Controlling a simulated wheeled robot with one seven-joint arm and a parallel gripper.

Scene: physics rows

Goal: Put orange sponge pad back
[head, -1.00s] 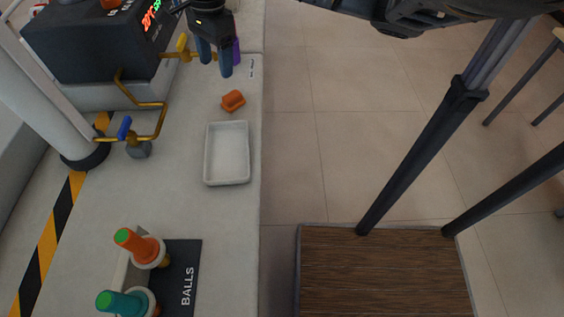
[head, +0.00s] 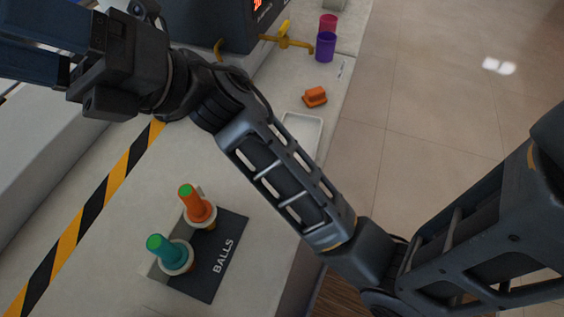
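The orange sponge pad (head: 314,98) lies on the pale counter, just beyond the white shallow tray (head: 318,123) and apart from it. My arm hides most of the tray; only its far end shows. My gripper (head: 38,47) is at the upper left, high and well left of the sponge. Its two blue fingers are apart and point left, with their tips at or past the picture's edge. I see nothing held between them.
A purple cup (head: 325,46) and a red cup (head: 328,22) stand beyond the sponge. A dark machine (head: 235,25) has a yellow tap (head: 288,42). Floor lies right.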

